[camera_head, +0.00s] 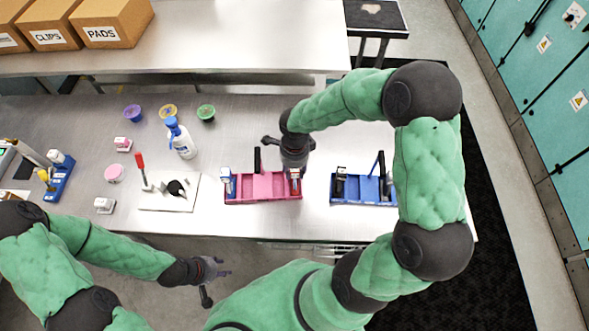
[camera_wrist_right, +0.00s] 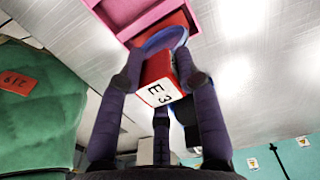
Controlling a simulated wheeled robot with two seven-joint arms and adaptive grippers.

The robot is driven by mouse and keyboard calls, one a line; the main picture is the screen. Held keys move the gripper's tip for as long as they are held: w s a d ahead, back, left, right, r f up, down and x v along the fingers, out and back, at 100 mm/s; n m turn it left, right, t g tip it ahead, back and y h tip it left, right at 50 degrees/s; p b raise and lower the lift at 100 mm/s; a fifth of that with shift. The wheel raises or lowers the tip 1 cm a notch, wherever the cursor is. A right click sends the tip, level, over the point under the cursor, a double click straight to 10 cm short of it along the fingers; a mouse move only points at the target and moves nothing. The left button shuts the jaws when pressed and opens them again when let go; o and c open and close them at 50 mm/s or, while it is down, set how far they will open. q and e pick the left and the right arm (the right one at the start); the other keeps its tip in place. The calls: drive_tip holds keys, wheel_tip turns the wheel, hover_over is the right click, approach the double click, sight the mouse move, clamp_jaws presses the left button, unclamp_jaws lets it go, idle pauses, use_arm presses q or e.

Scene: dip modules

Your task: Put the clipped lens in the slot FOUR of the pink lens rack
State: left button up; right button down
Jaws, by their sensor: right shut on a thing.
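The pink lens rack (camera_head: 262,188) stands on the metal bench, with a black upright and a lens at its left end. My right gripper (camera_head: 295,172) is over the rack's right end, pointing down. In the right wrist view my right gripper (camera_wrist_right: 158,80) is shut on the clipped lens, a blue-rimmed lens (camera_wrist_right: 163,40) in a red and white clip (camera_wrist_right: 158,88) marked E3. The lens is at the pink rack (camera_wrist_right: 130,12); I cannot tell whether it is seated in a slot. Slot numbers cannot be read. My left gripper (camera_head: 218,282) is open and empty, in front of the bench.
A blue rack (camera_head: 362,203) with lenses stands right of the pink one. A white board (camera_head: 160,200) with a red-handled tool, a spray bottle (camera_head: 181,140) and several small bowls are to the left. Cardboard boxes (camera_head: 112,22) sit on the back shelf.

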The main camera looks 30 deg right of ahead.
drive_tip(key=shift+f, duration=0.15)
drive_tip(key=c, duration=0.9)
unclamp_jaws()
drive_tip(key=shift+o, duration=0.2)
wheel_tip(320, 180, up, 12)
drive_tip(key=p, duration=0.1)
drive_tip(key=shift+r, duration=0.2)
